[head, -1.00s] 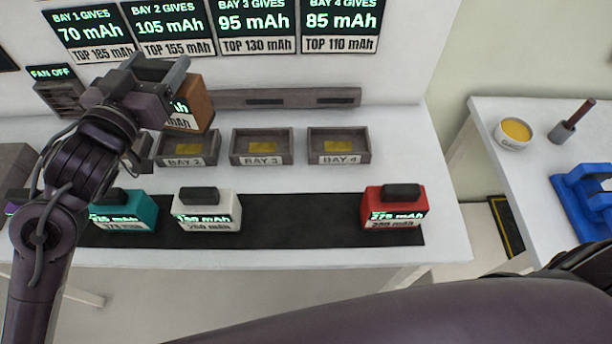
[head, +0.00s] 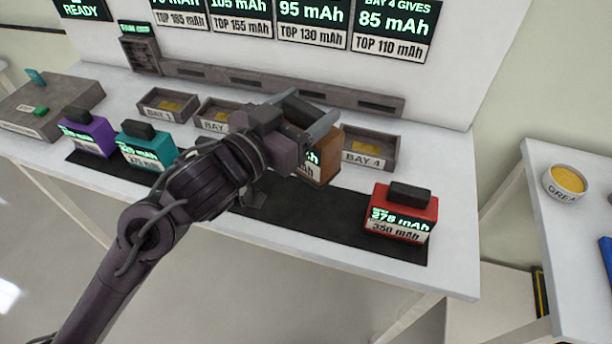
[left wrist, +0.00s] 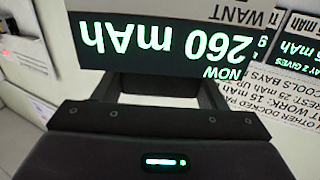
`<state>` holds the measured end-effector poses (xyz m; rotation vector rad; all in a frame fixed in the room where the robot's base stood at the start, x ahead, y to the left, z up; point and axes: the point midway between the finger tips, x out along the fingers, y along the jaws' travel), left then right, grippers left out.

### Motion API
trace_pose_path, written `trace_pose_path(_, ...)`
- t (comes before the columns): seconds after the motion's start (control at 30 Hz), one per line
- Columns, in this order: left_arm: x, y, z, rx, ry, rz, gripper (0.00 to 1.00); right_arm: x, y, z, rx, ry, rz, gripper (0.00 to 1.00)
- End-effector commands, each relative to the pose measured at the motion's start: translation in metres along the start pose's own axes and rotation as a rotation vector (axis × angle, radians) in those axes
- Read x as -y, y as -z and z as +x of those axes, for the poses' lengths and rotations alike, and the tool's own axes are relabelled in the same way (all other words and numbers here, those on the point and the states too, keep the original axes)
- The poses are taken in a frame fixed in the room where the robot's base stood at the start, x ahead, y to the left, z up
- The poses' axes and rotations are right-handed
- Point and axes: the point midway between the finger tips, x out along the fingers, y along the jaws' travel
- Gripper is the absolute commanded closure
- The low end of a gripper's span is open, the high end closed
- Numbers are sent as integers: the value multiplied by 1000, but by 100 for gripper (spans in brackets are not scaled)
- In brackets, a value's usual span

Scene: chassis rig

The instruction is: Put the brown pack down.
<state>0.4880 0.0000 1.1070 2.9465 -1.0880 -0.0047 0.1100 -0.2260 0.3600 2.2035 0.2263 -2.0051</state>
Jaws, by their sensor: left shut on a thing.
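The brown pack (head: 328,156) is held in my left gripper (head: 318,120), which is shut on it. In the head view the pack hangs in front of the bay row, just left of the BAY 4 tray (head: 368,150), beside the dark mat (head: 325,212). How high it is above the table I cannot tell. The pack's left part is hidden by the gripper. In the left wrist view a dark display reading 260 mAh upside down (left wrist: 170,45), apparently the pack's, sits just beyond the fingers. My right gripper is not in view.
A red pack (head: 402,215) stands at the mat's right end. Teal (head: 147,150) and purple (head: 88,135) packs stand at its left. The mat between arm and red pack looks bare. BAY 1 (head: 168,105) is free of packs. A grease bowl (head: 566,183) is on the right table.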

Motion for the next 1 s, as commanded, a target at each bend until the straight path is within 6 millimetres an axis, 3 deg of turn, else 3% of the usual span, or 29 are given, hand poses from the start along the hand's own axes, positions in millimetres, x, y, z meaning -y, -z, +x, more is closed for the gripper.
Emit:
trace_pose_path(0.1, 0, -33, 0, 1, 0, -4, 94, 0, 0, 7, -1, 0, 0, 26)
trace_pose_path(0.3, 0, -71, -1, -3, 1, 0, 94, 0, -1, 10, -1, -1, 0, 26)
trace_pose_path(0.53, 0, -88, 0, -5, 1, 0, 94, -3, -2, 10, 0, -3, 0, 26)
trace_pose_path(0.73, 0, -118, 0, -4, 2, 0, 94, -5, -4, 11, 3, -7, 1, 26)
trace_pose_path(1.0, 0, -124, 0, -8, 1, 2, 94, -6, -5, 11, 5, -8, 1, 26)
